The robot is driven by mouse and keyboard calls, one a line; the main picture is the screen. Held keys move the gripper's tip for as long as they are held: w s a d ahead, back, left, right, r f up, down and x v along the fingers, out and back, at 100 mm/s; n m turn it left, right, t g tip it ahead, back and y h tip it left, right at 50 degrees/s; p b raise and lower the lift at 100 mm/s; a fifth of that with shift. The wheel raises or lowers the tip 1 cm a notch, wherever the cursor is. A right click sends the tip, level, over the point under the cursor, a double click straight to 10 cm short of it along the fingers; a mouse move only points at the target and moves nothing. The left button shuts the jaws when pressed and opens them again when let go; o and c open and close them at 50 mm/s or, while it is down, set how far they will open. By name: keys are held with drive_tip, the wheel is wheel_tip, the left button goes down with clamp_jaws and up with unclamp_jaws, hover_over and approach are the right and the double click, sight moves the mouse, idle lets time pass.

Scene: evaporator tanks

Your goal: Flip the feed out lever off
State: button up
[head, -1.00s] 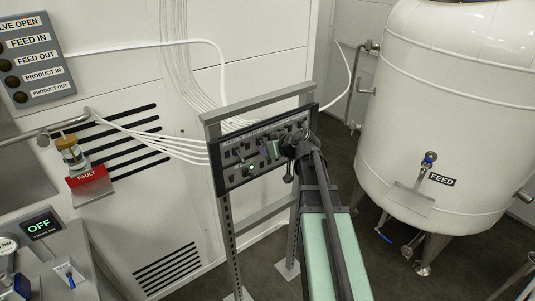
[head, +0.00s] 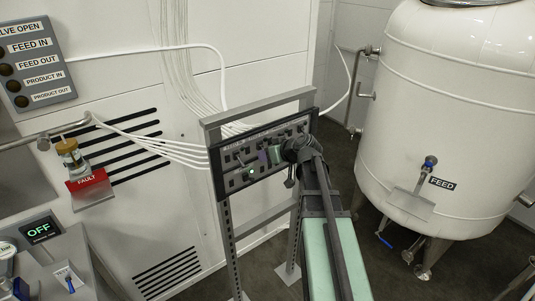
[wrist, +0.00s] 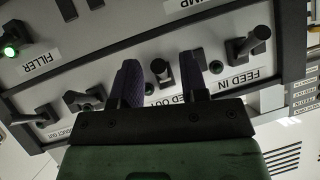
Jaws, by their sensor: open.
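The control panel (head: 262,155) is a dark-framed board on a grey stand in the head view. The wrist view shows its face upside down. My gripper (wrist: 159,74) is open, with one purple-padded finger on each side of this lever. I cannot tell whether either finger touches it. In the head view my gripper (head: 274,154) is at the panel face, and my wrist hides part of the panel.
The feed in lever (wrist: 250,44) stands close to the right in the wrist view. The product out lever (wrist: 30,117) is at the left, below a lit green filler light (wrist: 9,50). A white feed tank (head: 450,120) stands right of the panel, and white cables run behind it.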

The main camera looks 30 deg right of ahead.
drive_tip(key=p+v, duration=0.4)
drive_tip(key=v, duration=0.6)
drive_tip(key=shift+s+p, duration=0.15)
drive_tip(key=shift+p, duration=0.25)
